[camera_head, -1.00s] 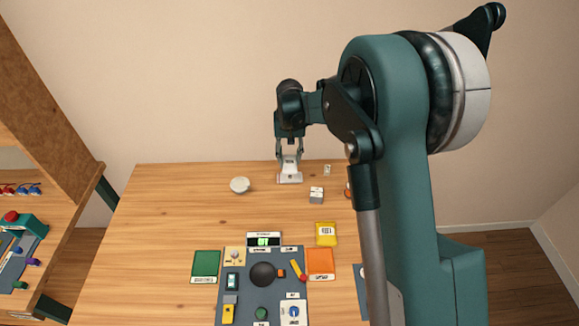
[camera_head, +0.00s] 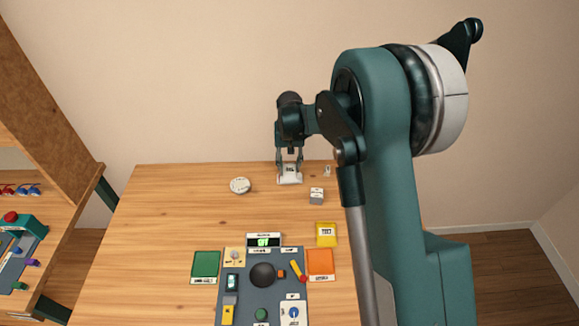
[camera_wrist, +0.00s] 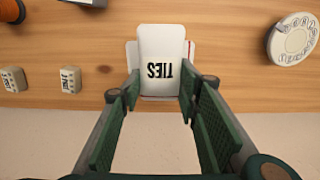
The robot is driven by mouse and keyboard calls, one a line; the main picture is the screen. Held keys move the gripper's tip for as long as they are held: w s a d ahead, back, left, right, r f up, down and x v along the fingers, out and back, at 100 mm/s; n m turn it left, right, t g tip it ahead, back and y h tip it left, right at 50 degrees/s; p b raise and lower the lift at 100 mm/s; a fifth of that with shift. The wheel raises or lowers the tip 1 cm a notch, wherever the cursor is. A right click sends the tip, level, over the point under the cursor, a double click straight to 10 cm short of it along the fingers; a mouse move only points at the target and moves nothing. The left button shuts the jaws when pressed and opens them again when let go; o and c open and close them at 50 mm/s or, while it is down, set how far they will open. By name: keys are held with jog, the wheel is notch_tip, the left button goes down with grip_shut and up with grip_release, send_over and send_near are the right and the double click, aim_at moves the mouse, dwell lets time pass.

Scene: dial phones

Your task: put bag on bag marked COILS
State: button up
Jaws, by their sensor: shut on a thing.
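A white bag marked TIES (camera_wrist: 162,62) is between the fingers of my gripper (camera_wrist: 160,88), which is shut on it. Its label reads upside down in the wrist view. A second white piece (camera_wrist: 134,56) with a thin red line lies directly beneath it, mostly covered; any mark on it is hidden. In the head view the gripper (camera_head: 289,160) points down at the back of the table, with the held bag (camera_head: 290,169) low over or touching the white piece (camera_head: 289,180). I cannot tell if they touch. No COILS label is readable.
The left table is clear.

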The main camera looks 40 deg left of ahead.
aim_at(290, 165)
jog(key=shift+f, duration=0.2)
jog(key=o, duration=0.9)
jog(key=shift+r, duration=0.2)
notch_tip(290, 165, up, 12)
jog(key=shift+p, duration=0.35)
dwell(0.5)
dwell(0.3)
